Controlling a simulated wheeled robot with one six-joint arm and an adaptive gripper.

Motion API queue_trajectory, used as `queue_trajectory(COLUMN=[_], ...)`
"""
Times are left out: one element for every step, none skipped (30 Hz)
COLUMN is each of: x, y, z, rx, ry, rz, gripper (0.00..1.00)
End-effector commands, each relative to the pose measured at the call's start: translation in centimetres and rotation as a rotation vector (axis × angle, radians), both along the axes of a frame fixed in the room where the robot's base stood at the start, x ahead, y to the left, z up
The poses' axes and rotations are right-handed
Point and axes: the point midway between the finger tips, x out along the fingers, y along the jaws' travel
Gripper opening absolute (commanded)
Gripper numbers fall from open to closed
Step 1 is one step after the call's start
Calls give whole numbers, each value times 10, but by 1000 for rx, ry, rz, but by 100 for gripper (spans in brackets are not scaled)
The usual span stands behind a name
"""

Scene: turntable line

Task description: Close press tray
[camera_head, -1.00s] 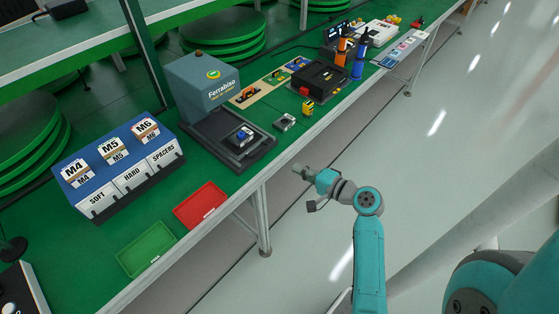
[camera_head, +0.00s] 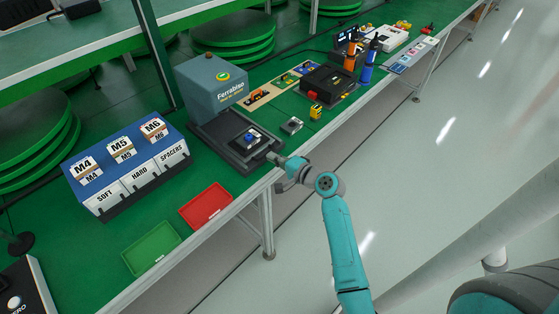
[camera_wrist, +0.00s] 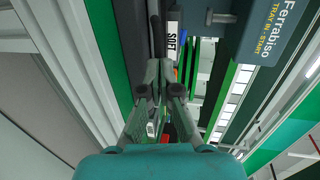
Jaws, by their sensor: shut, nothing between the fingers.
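My gripper (camera_head: 271,157) is at the tray's front right corner, at about tray height. Whether it touches the tray I cannot tell. In the wrist view my gripper (camera_wrist: 160,72) has its fingers together with nothing held.
A red bin (camera_head: 206,205) and a green bin (camera_head: 151,248) lie left of the tray along the front edge. A labelled parts rack (camera_head: 126,165) stands behind them. A small grey part (camera_head: 292,125) and a yellow part (camera_head: 316,112) are right of the tray.

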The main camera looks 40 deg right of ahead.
Motion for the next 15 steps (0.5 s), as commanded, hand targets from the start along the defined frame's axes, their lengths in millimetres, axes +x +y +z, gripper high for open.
queue_trajectory(x=[1, 1, 1, 1, 1, 1, 1, 1, 1, 1, 3, 6, 10, 15, 22], y=[0, 0, 0, 0, 0, 0, 0, 0, 0, 0, 0, 0, 0, 0, 0], z=[0, 0, 0, 0, 0, 0, 0, 0, 0, 0, 0, 0, 0, 0, 0], rx=[0, 0, 0, 0, 0, 0, 0, 0, 0, 0, 0, 0, -1, -1, -1], ry=[0, 0, 0, 0, 0, 0, 0, 0, 0, 0, 0, -1, -1, -1, -2], rz=[0, 0, 0, 0, 0, 0, 0, 0, 0, 0, 0, 0, 0, 0, 1], gripper=[0, 0, 0, 0, 0, 0, 0, 0, 0, 0, 0, 0, 0, 0, 0])
